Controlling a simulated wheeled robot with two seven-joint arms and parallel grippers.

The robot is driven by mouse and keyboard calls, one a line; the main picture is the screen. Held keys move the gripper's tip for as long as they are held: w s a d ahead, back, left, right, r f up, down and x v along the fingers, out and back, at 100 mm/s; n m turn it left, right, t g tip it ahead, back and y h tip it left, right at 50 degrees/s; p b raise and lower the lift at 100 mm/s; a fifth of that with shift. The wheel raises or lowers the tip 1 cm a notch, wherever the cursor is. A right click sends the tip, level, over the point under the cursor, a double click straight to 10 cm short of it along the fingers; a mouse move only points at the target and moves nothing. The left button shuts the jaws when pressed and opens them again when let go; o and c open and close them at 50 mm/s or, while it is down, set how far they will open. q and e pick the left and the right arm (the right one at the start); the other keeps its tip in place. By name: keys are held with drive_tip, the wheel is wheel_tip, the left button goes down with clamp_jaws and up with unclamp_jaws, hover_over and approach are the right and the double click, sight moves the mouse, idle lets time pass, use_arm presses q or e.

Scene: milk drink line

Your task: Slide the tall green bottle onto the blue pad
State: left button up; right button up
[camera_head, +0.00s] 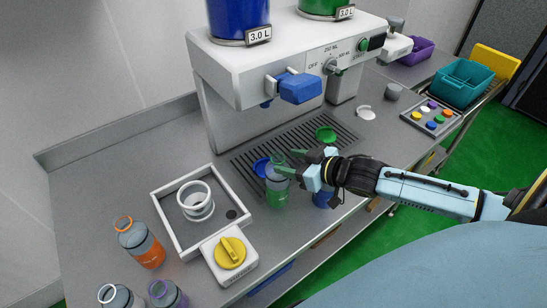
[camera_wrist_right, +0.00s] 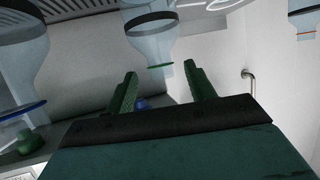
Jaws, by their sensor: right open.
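The tall green bottle (camera_head: 277,194), clear with a green lower part, stands upright on the counter at the front edge of the drip grille. The round blue pad (camera_head: 260,168) lies on the grille just behind it, partly hidden by the bottle. My right gripper (camera_head: 287,162) is open, its green fingers at the bottle's upper part from the right. In the wrist view, upside down, the green-ringed bottle (camera_wrist_right: 150,38) shows beyond the open fingers (camera_wrist_right: 160,85); I cannot tell whether they touch it. My left gripper is not in view.
A blue bottle (camera_head: 322,199) stands under my right wrist. A green pad (camera_head: 326,133) lies farther along the grille. A white-framed tray (camera_head: 161,214) and a yellow-knobbed box (camera_head: 231,273) stand left. An orange bottle (camera_head: 146,252) is at front left. The blue dispenser spout (camera_head: 300,88) overhangs the grille.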

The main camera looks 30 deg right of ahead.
sight(273, 158)
drive_tip(key=shift+x, duration=3.2)
drive_tip(key=c, duration=1)
drive_tip(key=shift+w+d+b, duration=0.25)
drive_tip(key=shift+w+b, duration=0.1)
drive_tip(key=shift+w, duration=0.6)
drive_tip(key=shift+w+d+b, duration=0.3)
drive_tip(key=shift+w, duration=0.7)
drive_tip(key=shift+w+d+b, duration=0.25)
drive_tip(key=shift+w+b, duration=0.1)
drive_tip(key=shift+w, duration=0.6)
drive_tip(key=shift+r, duration=0.1)
drive_tip(key=shift+w+d+b, duration=0.3)
drive_tip(key=shift+w+b, duration=0.25)
drive_tip(key=shift+w, duration=0.4)
drive_tip(key=shift+w+d+b, duration=0.25)
drive_tip(key=shift+w+b, duration=0.3)
drive_tip(key=shift+w, duration=0.45)
drive_tip(key=shift+w+d+b, duration=0.3)
drive_tip(key=shift+w+b, duration=0.25)
drive_tip(key=shift+w, duration=0.4)
